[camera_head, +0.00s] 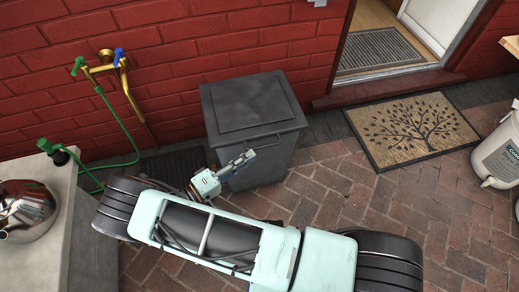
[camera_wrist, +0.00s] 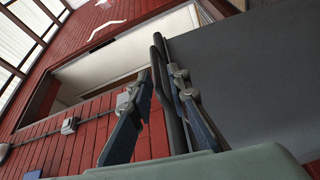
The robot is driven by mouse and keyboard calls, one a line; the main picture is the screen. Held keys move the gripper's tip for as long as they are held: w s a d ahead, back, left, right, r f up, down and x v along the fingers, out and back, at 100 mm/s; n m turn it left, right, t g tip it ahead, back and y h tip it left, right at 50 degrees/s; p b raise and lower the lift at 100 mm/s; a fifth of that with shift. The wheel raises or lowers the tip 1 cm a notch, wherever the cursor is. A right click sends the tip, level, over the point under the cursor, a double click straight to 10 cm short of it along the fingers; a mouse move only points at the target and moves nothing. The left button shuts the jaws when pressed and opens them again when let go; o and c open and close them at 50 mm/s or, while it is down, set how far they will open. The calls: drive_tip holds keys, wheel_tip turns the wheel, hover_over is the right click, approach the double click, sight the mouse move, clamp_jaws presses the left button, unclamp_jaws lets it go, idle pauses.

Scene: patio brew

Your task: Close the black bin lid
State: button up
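The black bin (camera_head: 265,165) stands upright against the red brick wall. Its lid (camera_head: 250,102) lies flat across the top and looks closed, with no gap visible along the front rim. My gripper (camera_head: 249,157) is low in front of the bin's front face, below the lid rim. Whether it touches the bin is not clear. The large dark grey surface at right there appears to be the bin (camera_wrist: 245,75), seen from very near.
A brass tap (camera_head: 108,65) with a green hose is on the wall at left. A counter (camera_head: 60,205) with a shiny kettle stands at near left. A tree doormat (camera_head: 412,130) lies before the doorway at right. A white bucket (camera_head: 500,150) stands at far right. Brick paving between is clear.

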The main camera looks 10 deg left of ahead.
drive_tip(key=v, duration=0.5)
drive_tip(key=shift+s+a, duration=0.1)
idle(0.3)
